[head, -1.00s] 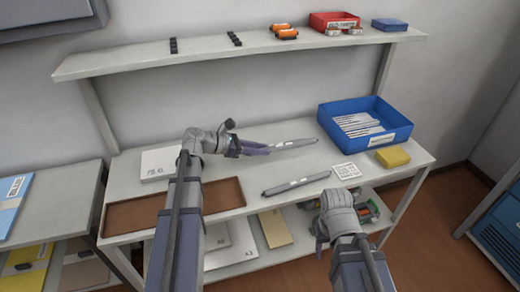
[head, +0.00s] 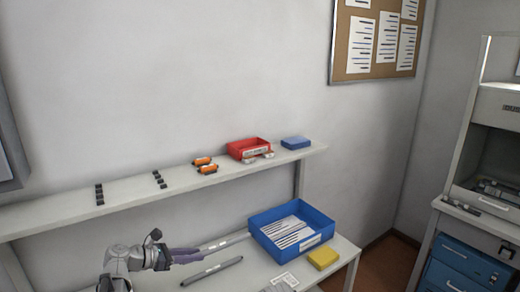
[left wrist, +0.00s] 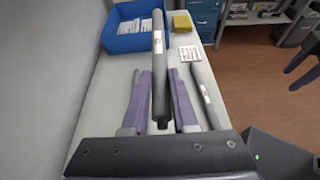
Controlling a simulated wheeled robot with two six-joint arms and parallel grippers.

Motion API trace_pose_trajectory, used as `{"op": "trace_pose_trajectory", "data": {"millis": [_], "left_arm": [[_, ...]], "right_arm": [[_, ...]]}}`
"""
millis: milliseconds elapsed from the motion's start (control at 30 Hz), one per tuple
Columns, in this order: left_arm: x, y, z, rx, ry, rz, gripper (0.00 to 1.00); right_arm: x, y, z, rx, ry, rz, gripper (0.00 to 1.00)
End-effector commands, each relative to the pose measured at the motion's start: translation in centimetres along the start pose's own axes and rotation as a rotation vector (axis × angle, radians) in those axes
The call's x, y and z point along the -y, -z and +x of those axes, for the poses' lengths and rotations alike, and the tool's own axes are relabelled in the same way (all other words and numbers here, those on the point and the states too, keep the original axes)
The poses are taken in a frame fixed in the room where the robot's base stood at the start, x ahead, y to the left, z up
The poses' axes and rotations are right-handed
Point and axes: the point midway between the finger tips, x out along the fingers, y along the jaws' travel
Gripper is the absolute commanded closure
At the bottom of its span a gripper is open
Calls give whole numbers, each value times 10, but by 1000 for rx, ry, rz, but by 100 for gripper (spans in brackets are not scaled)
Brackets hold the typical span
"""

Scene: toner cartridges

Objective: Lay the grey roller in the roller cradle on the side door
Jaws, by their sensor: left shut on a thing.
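My left gripper (head: 186,257) is shut on a grey roller (head: 224,242) with a white label, held by one end and pointing right toward the blue bin. In the left wrist view the held roller (left wrist: 159,62) stands out between the two purple fingers. A second, similar roller (head: 212,271) lies on the table and also shows right of the fingers in the left wrist view (left wrist: 204,94). The printer (head: 490,150) stands at the far right with an opening in its side. I cannot make out the roller cradle. Part of my right gripper (left wrist: 301,74) shows at the right edge of the left wrist view.
A blue bin (head: 328,236) of papers, a yellow box (head: 323,258) and a label card (head: 285,281) are on the table. The shelf above holds a red tray (head: 240,149) and small parts. Open floor (head: 392,262) lies between table and printer.

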Motion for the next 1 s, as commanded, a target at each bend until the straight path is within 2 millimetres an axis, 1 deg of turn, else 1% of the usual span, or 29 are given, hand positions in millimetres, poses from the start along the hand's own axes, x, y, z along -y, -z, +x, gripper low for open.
{"op": "trace_pose_trajectory", "data": {"millis": [33, 100, 233, 333, 467, 700, 800, 900, 1000], "left_arm": [[0, -10, -4, 0, 0, 0, 100], [0, -11, -5, 0, 0, 0, 100], [0, -7, -3, 0, 0, 0, 100], [0, -1, -1, 0, 0, 0, 100], [1, 16, 3, 1, -1, 0, 100], [4, 61, 14, 1, -3, -1, 100], [4, 76, 18, 1, -4, -1, 100], [5, 82, 18, 1, -4, -1, 100], [5, 82, 18, 1, -4, -1, 100]], "right_arm": [[-1, -1, -11, 0, 0, 0, 43], [-1, -1, -12, 0, 0, 0, 43], [-1, 0, -8, 0, 0, 0, 43], [0, 0, -1, 0, 0, 0, 43], [2, 1, 16, 0, 0, 0, 43], [6, 4, 62, 0, 0, 0, 43], [7, 4, 77, 0, 0, 0, 43], [8, 5, 83, 0, 0, -1, 43], [8, 5, 82, 0, 0, -1, 43]]}}
